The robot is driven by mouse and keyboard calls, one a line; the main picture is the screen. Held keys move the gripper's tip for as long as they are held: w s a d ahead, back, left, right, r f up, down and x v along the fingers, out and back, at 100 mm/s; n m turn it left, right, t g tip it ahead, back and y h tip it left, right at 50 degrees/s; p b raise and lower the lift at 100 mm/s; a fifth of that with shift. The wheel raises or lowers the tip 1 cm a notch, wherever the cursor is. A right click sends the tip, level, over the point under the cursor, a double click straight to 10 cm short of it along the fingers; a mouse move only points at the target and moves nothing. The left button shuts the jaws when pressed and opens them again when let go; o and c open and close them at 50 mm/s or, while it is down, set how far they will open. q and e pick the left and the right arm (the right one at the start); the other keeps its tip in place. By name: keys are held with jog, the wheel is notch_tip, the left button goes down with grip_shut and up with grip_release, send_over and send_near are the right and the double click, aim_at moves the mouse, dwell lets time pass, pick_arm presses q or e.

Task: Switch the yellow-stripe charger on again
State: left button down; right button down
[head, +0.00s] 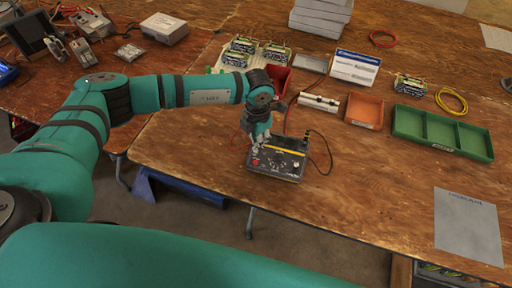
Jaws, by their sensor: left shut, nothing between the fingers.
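The charger (279,161) is a dark box with a yellow stripe, in the head view near the front edge of the wooden table. Its top carries a red button or lamp at the left and a pale knob at the right. Cables run from its sides. My left gripper (261,142) comes down from above onto the far left part of the charger's top. Its fingers are shut with nothing between them. It hides part of the panel, and I cannot tell whether the fingertips touch. The switch itself is too small to make out. My right gripper is not in view.
Behind stand a red bin (279,78), a white bar-shaped device (318,102), an orange tray (364,111) and a green divided tray (442,133). Battery packs (275,53) sit at the back. A grey sheet (467,226) lies at the right. The table's front right is mostly clear.

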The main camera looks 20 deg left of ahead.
pick_arm(q)
jog(key=shift+f, duration=0.15)
jog(key=shift+r+p, duration=2.1)
jog(key=shift+r, duration=1.5)
jog(key=shift+f, duration=0.1)
